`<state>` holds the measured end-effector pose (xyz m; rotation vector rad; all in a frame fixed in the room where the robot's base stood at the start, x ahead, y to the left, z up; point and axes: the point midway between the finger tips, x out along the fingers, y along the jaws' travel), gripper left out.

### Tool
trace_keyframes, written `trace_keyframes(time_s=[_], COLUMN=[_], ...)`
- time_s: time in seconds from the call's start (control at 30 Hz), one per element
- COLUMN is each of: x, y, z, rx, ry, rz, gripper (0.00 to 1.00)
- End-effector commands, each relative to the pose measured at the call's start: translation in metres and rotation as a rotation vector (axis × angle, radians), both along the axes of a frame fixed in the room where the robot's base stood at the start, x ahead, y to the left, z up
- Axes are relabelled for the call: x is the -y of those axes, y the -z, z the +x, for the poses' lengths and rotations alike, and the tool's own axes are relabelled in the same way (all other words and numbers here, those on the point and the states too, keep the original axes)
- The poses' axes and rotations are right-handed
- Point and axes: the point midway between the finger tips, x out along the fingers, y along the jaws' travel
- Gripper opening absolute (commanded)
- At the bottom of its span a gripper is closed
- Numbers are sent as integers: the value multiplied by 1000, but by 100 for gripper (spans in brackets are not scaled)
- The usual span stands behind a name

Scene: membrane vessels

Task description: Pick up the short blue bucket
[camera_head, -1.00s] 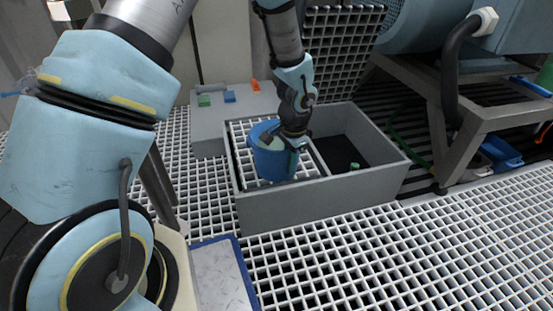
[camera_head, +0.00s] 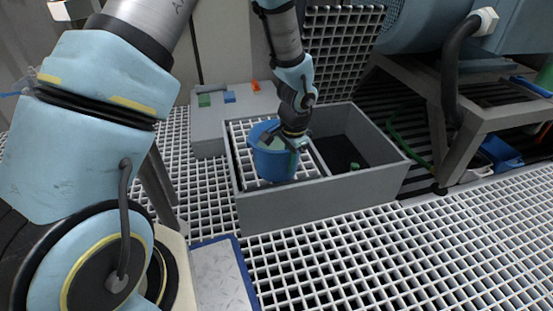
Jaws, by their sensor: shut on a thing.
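The short blue bucket (camera_head: 274,167) is near the picture's middle, over the white grating in the left part of a grey open box. It looks upright, with something pale green inside. My gripper (camera_head: 295,143) is at the bucket's right rim and is shut on it. The fingertips are small and partly hidden against the rim. I cannot tell whether the bucket's base touches the grating.
The grey box (camera_head: 310,205) has walls around the bucket and a dark open part at right with a small green item (camera_head: 354,166). A grey block (camera_head: 208,125) with small coloured pieces stands behind left. A steel frame (camera_head: 455,130) stands at right. White floor grating lies in front.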

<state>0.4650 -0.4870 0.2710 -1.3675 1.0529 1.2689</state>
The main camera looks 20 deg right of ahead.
Motion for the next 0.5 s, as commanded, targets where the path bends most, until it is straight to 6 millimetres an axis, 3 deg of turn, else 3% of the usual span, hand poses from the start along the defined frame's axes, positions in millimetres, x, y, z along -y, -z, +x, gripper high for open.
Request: trace_keyframes(time_s=[0.37,0.5], x=[0,1], y=[-3,-17], z=[0,1], rx=[1,2], ry=[0,0], rz=[-1,-3], gripper=[0,0])
